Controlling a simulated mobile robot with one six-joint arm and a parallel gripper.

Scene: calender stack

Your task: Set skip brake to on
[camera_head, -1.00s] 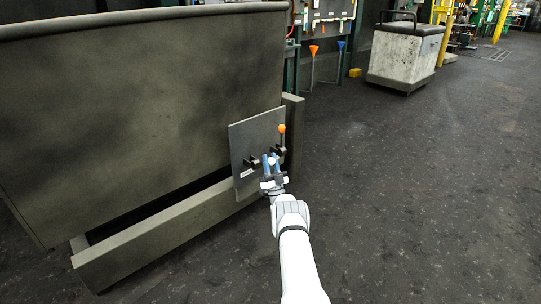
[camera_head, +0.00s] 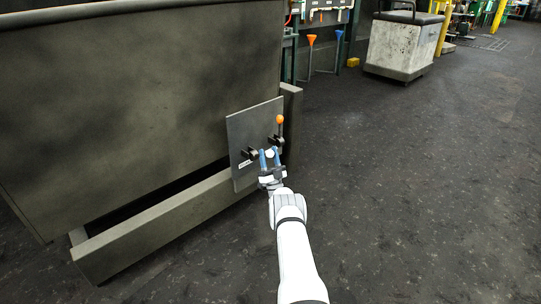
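The skip (camera_head: 130,90) is a large dark grey bin on a low frame at the left. A grey plate (camera_head: 238,130) stands at its right end. On the plate is a lever with an orange knob (camera_head: 280,119), pointing up. A second dark fitting (camera_head: 249,153) sits to its left, and a small white label (camera_head: 245,164) is below that. My gripper (camera_head: 269,154) is in front of the lower part of the plate, its two blue fingers apart. A white round knob (camera_head: 270,153) shows at the fingertips; I cannot tell whether they touch it.
The skip's frame rail (camera_head: 150,228) runs along the floor at the left. A whitish wheeled cart (camera_head: 398,47) stands at the back right. Orange (camera_head: 311,41) and blue (camera_head: 339,35) funnels stand at the back. The dark floor (camera_head: 430,180) at the right is clear.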

